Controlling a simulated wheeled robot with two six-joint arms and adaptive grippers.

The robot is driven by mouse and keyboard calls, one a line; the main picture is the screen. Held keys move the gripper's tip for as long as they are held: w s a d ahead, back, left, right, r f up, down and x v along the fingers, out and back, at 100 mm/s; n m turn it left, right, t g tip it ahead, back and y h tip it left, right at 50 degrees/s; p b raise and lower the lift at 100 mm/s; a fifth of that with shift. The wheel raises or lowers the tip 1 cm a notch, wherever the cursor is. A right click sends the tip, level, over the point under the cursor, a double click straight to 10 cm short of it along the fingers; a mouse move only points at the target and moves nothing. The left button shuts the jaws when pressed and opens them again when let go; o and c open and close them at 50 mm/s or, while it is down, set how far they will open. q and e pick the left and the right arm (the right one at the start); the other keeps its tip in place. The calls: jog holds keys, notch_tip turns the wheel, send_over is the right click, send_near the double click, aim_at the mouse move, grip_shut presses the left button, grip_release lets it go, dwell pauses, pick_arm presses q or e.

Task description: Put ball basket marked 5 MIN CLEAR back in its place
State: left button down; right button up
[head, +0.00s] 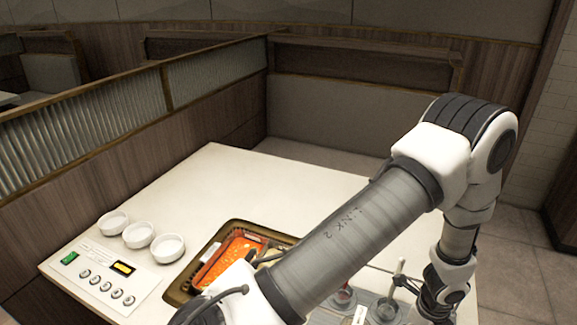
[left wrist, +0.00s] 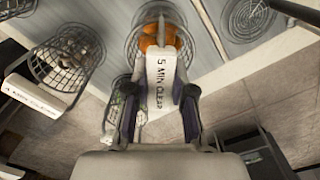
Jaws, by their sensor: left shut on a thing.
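The ball basket marked 5 MIN CLEAR (left wrist: 160,72) is in the left wrist view, a wire basket with orange balls and a white marked handle. My left gripper (left wrist: 160,92) is shut on that handle, one dark finger on each side. The basket is at the top middle, close to a grey metal surface; I cannot tell whether it touches. In the head view my left gripper (head: 405,283) is small at the lower right, and the basket cannot be made out clearly. My right gripper is not in view.
A basket marked 4 MIN CLEAR (left wrist: 48,60) is at left in the wrist view, another wire basket (left wrist: 118,103) near the middle. A round well (left wrist: 247,18) is at the top right. The head view shows white bowls (head: 138,235) and a brown tray (head: 180,288).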

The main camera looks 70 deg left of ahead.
pick_arm(q)
jog(key=shift+s+f, duration=0.1)
jog(key=shift+f, duration=0.3)
dwell(0.5)
jog(key=shift+c, duration=0.6)
grip_release()
jog(key=shift+r, duration=0.1)
jog(key=shift+r+p, duration=1.5)
jog(key=shift+p, duration=0.25)
notch_tip(320, 180, up, 8)
jog(key=p, duration=0.8)
jog(key=shift+f, duration=0.1)
